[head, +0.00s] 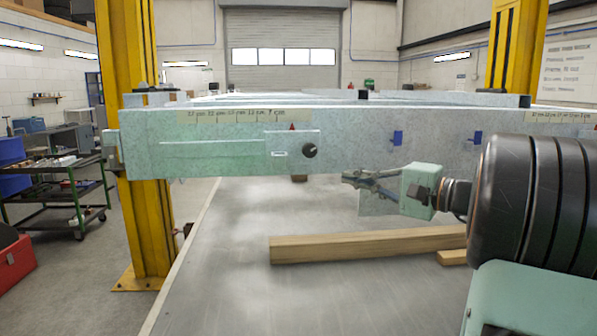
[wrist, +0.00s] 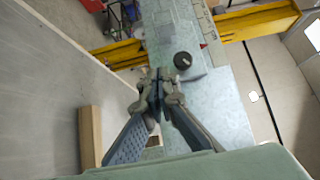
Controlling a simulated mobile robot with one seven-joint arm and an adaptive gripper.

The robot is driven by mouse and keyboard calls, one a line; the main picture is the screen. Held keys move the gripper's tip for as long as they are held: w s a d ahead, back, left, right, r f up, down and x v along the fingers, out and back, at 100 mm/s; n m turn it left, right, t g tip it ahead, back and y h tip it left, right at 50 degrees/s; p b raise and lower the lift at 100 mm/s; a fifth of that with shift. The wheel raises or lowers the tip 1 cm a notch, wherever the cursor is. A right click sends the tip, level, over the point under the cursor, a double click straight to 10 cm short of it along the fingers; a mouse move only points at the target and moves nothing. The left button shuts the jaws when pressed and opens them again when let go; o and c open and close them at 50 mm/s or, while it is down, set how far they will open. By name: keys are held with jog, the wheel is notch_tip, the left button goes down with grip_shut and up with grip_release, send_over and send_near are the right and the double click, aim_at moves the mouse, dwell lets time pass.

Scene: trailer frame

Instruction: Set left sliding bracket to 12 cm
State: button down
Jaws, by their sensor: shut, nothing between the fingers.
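The left sliding bracket (head: 280,146) is a pale plate on the front face of the long frame beam (head: 225,165). It carries a dark round knob (head: 310,150) and a red pointer (head: 292,127) on top. The pointer stands at the right end of the scale strip (head: 230,116), just right of the 7 cm mark. A slot runs left from the bracket. My gripper (head: 348,178) is shut and empty, right of and a little below the knob, apart from it. In the wrist view my fingertips (wrist: 157,82) are close to the knob (wrist: 182,60) in the picture.
Blue tabs (head: 397,138) sit on the beam further right, with another scale at the far right. Wooden beams (head: 365,245) lie on the grey surface below. Yellow posts (head: 150,190) stand at both sides. A tool cart (head: 50,185) is at left.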

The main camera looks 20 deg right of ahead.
jog(key=s+a+p+x, duration=0.1)
jog(key=a+p+x, duration=0.1)
jog(key=x, duration=1)
jog(key=shift+a+r, duration=0.2)
jog(key=shift+a, duration=0.05)
jog(key=w+a+b, duration=0.1)
jog(key=a+b, duration=0.4)
jog(key=a, duration=0.3)
jog(key=shift+w+a, duration=0.4)
jog(key=shift+d, duration=0.1)
